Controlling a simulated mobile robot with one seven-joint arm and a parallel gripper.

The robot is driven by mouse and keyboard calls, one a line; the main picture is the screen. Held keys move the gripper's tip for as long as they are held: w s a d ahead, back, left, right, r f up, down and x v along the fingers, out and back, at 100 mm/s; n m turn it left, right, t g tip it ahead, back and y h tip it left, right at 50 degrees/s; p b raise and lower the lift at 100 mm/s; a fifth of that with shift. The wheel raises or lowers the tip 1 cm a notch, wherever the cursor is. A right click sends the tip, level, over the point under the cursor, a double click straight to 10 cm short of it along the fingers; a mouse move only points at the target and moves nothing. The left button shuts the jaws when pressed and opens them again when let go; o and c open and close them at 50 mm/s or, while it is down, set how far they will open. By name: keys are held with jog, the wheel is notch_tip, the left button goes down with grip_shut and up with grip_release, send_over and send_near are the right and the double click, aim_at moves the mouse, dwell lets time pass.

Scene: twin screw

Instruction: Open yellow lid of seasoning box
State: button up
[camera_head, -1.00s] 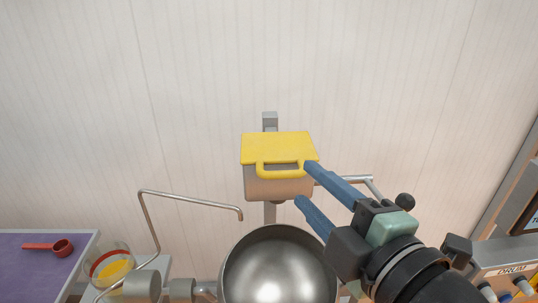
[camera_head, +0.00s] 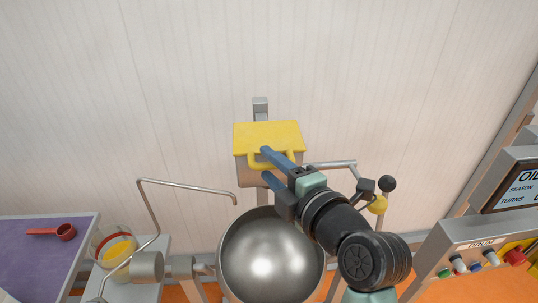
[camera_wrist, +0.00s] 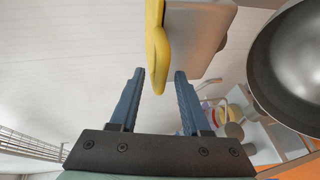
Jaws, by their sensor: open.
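The seasoning box (camera_head: 247,172) is mounted on a grey post in front of the wall, and its yellow lid (camera_head: 270,134) lies flat and closed on top. A yellow handle loop (camera_head: 287,162) hangs off the lid's front edge. My gripper (camera_head: 266,165) is open in front of the box, with its blue fingers at the handle and covering part of it. In the wrist view, the lid's yellow handle (camera_wrist: 158,62) comes down between the two open fingers (camera_wrist: 160,75) near their tips, without clear contact. The box's side also shows there (camera_wrist: 200,30).
A steel drum bowl (camera_head: 270,258) stands just below the box. A bent metal pipe (camera_head: 190,185) is to its left, and a metal arm with a black knob (camera_head: 388,183) to its right. A purple-topped table (camera_head: 40,260) holds a red spoon (camera_head: 64,232). A control panel (camera_head: 478,250) is at right.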

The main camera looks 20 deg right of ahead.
jog(key=shift+w+f, duration=0.15)
jog(key=shift+w, duration=0.35)
grip_shut()
dwell(1.2)
